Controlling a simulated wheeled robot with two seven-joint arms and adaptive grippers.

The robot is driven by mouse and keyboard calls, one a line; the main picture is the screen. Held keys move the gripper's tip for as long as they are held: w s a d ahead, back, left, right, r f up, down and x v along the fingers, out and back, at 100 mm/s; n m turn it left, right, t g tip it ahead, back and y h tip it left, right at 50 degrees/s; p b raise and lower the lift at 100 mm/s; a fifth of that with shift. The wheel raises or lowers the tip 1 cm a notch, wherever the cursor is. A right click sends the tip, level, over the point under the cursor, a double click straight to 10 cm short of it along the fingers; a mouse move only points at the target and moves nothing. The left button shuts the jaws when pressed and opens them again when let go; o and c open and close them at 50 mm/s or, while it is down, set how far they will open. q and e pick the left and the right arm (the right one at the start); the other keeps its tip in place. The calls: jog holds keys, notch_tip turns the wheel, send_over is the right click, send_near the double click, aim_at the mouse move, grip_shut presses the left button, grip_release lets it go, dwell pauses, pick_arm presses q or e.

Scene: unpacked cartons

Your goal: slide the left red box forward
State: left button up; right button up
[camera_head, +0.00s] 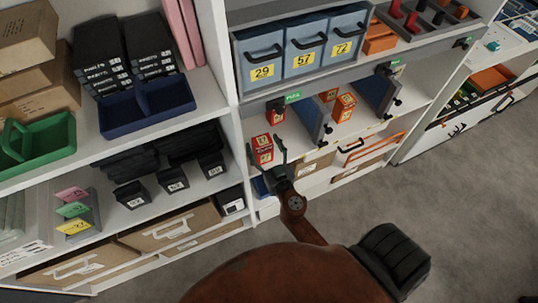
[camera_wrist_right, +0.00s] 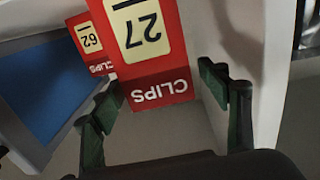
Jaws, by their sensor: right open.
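A red box labelled 27 CLIPS (camera_head: 262,150) stands at the front left of a shelf bay. It fills the upper middle of the right wrist view (camera_wrist_right: 150,50), its print upside down. My right gripper (camera_head: 266,157) is open in front of this box. In the right wrist view its green fingers (camera_wrist_right: 166,95) lie either side of the box's near end; I cannot tell whether they touch it. A second red box (camera_head: 275,114), labelled 62 in the right wrist view (camera_wrist_right: 92,44), stands behind. My left gripper is not in view.
A white upright (camera_head: 236,110) borders the bay on the left. A blue divider (camera_head: 311,118) stands right of the red boxes, with orange boxes (camera_head: 343,107) beyond it. Blue numbered bins (camera_head: 306,60) sit above. Grey floor (camera_head: 460,200) is open at the right.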

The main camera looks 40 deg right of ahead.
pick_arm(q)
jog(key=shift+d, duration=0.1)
pick_arm(e)
jog(key=v, duration=1.1)
jog(key=shift+d+f, duration=0.1)
jog(key=shift+f, duration=0.1)
